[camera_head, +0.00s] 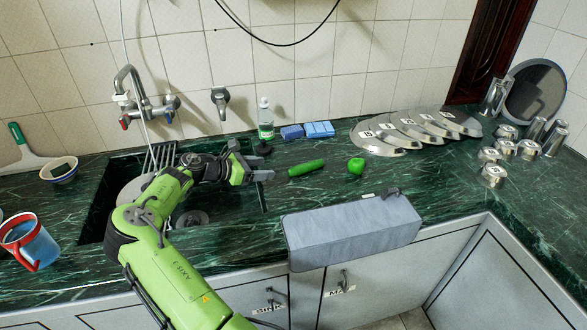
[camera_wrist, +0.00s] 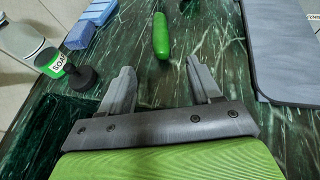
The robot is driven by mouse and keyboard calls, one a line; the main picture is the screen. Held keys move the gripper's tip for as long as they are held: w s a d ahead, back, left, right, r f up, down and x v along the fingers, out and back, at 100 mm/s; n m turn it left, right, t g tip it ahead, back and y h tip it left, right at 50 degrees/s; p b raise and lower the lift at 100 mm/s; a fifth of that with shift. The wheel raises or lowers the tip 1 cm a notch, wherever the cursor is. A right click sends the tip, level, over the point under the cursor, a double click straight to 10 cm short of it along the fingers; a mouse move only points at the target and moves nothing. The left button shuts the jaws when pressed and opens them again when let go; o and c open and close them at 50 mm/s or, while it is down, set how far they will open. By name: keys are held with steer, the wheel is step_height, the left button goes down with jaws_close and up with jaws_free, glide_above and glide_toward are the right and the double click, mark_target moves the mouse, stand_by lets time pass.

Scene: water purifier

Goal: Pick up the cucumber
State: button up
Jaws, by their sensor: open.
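The cucumber (camera_head: 306,168) is a green, rounded bar lying on the dark green marble counter, to the right of the sink. It also shows in the wrist view (camera_wrist: 161,36), near the top middle, lying ahead of the fingertips. My gripper (camera_head: 268,174) is open and empty over the right part of the sink, to the left of the cucumber and apart from it. In the wrist view, its two grey fingers (camera_wrist: 160,78) are spread wide, with bare counter between them.
A green apple-like item (camera_head: 356,166) sits right of the cucumber. A soap bottle (camera_head: 265,119) and blue sponges (camera_head: 319,129) stand behind. Metal lids (camera_head: 383,143) are at the back right. The sink (camera_head: 97,215) is beneath my arm.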

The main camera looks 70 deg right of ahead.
mark_target(298, 167)
steer(key=b+x, duration=0.4)
steer(key=x, duration=1.1)
steer(key=shift+s+d+f+b, duration=0.15)
steer(key=shift+f+b, duration=0.1)
steer(key=shift+b, duration=0.05)
steer(key=shift+r, duration=0.1)
steer(key=c, duration=1.1)
